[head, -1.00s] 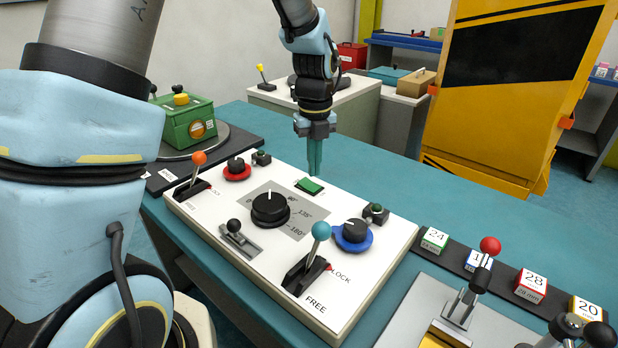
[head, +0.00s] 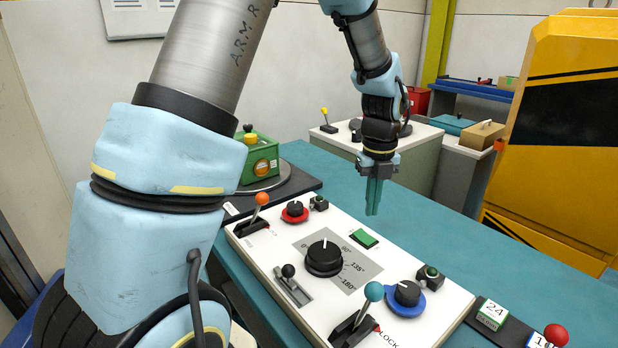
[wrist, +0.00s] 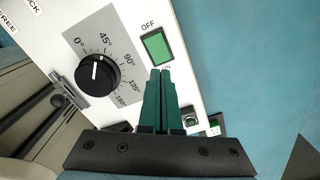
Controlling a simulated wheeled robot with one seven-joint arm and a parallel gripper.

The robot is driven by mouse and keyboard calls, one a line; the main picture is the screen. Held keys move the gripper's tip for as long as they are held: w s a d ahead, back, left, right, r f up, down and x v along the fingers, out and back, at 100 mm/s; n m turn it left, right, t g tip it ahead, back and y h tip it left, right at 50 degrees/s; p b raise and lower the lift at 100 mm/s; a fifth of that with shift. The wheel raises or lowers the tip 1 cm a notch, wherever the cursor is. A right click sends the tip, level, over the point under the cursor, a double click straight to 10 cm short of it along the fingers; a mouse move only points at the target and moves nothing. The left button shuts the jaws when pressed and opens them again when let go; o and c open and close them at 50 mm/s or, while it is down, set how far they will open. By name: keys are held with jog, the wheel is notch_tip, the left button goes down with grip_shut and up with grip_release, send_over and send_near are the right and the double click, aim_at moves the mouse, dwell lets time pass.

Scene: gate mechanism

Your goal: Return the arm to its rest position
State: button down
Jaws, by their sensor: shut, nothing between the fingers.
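My gripper (head: 373,196) points down above the teal table, just behind the white control panel (head: 400,335). Its two green fingers are together with nothing between them. In the wrist view the shut fingers (wrist: 161,100) cover part of the panel below the green OFF/ON switch (wrist: 157,48). That switch also shows in the head view (head: 364,239), apart from the fingers. My arm's large blue links fill the left of the head view.
The panel carries a black dial (head: 324,259), an orange-knobbed lever (head: 262,199) and a blue-knobbed lever (head: 374,292). A green box (head: 262,160) stands behind it. A yellow cabinet (head: 570,150) stands at right. The table (head: 440,240) right of my gripper is clear.

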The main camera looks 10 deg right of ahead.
jog(key=s+a+r+n, duration=0.1)
jog(key=s+a+n, duration=0.1)
jog(key=a+n, duration=1.3)
jog(key=s+a+r+n+t, duration=0.1)
jog(key=s+a+n, duration=0.1)
jog(key=a+n, duration=1.3)
jog(key=n, duration=0.5)
jog(key=shift+r+t, duration=0.3)
jog(key=shift+r, duration=0.05)
